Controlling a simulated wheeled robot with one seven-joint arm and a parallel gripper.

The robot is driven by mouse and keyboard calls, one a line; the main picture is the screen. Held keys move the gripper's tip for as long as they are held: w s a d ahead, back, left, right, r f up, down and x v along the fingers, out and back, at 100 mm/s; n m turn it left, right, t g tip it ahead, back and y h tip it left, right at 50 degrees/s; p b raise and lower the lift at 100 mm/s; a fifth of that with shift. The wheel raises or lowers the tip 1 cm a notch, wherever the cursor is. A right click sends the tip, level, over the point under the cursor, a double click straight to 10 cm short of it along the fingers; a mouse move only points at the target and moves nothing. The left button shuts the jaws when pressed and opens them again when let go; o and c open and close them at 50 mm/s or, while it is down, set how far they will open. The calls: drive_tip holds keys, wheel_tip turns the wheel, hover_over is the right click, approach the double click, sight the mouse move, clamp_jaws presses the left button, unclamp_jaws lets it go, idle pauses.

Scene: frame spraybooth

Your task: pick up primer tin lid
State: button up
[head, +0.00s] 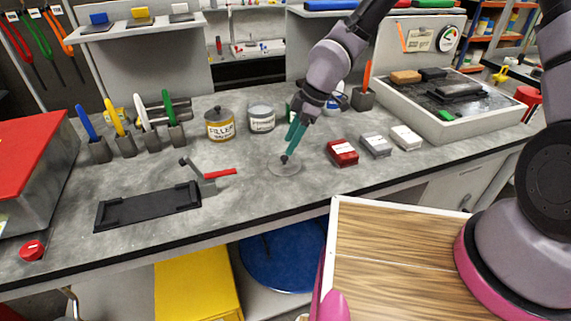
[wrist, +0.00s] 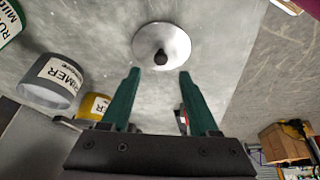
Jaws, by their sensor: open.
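The primer tin lid (head: 285,169) is a flat grey disc with a dark knob, lying on the grey bench top near its front edge. It also shows in the wrist view (wrist: 178,45), just beyond my fingertips. My gripper (head: 292,143) has green fingers pointing down over the lid, close to the knob. In the wrist view my gripper (wrist: 158,75) is open, with nothing between its fingers. The grey primer tin (head: 261,118) stands behind the lid, and its label shows in the wrist view (wrist: 62,75).
The yellow filler tin (head: 220,124) stands left of the primer tin. A red box (head: 342,153) and two grey and white ones lie right of the lid. A red-handled scraper (head: 217,174) and a black tray (head: 148,207) lie to the left. A white-rimmed tray (head: 440,132) is at the right.

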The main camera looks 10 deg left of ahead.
sight(284, 157)
drive_tip(key=x, duration=0.5)
drive_tip(key=shift+d+f, duration=0.15)
drive_tip(key=shift+d, duration=0.05)
clamp_jaws()
